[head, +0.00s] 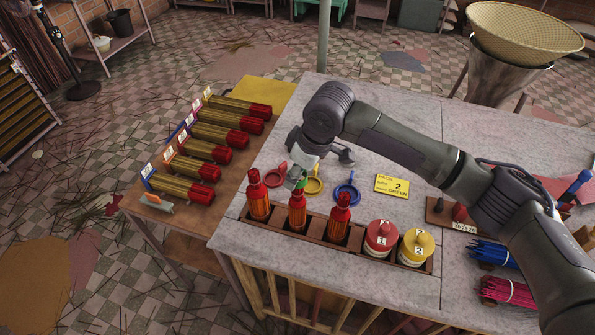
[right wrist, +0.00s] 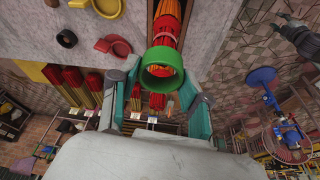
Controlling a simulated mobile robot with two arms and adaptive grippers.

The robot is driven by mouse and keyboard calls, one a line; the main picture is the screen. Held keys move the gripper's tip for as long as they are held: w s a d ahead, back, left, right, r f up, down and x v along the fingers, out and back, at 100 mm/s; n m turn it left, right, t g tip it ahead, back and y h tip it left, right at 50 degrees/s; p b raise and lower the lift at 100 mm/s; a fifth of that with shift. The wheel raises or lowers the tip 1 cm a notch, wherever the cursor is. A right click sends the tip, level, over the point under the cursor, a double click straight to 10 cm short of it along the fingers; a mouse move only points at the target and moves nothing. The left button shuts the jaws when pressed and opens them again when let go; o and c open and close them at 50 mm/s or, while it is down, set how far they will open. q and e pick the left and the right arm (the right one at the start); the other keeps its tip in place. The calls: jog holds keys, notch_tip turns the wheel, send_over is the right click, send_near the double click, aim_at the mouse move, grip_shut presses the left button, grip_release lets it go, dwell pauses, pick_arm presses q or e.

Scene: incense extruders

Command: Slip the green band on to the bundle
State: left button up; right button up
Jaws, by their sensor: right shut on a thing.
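The green band (right wrist: 147,76) is a short ring held between the fingers of my right gripper (right wrist: 163,108), which is shut on it. In the head view the band (head: 301,183) shows as a small green patch under the gripper, at the top of the middle bundle (head: 297,212). That bundle of orange sticks with a red top stands upright in a wooden rack (head: 276,222). In the right wrist view the bundle (right wrist: 166,24) lines up with the band; I cannot tell whether its tip is inside.
Other upright bundles (head: 258,202) (head: 339,226) stand close on both sides. Red (head: 275,179), yellow (head: 314,187) and blue (head: 347,194) rings lie behind the rack. A yellow card (head: 392,187) reads "2" and "GREEN". Red-lidded (head: 381,240) and yellow-lidded (head: 416,248) jars fill the rack's right end.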

jog(key=shift+f, duration=0.1)
jog(key=shift+f, duration=0.15)
jog(key=shift+f, duration=1.3)
jog(key=o, duration=0.9)
jog(key=shift+r, duration=0.1)
jog(key=shift+r+p, duration=3.45)
jog(key=shift+p, duration=0.55)
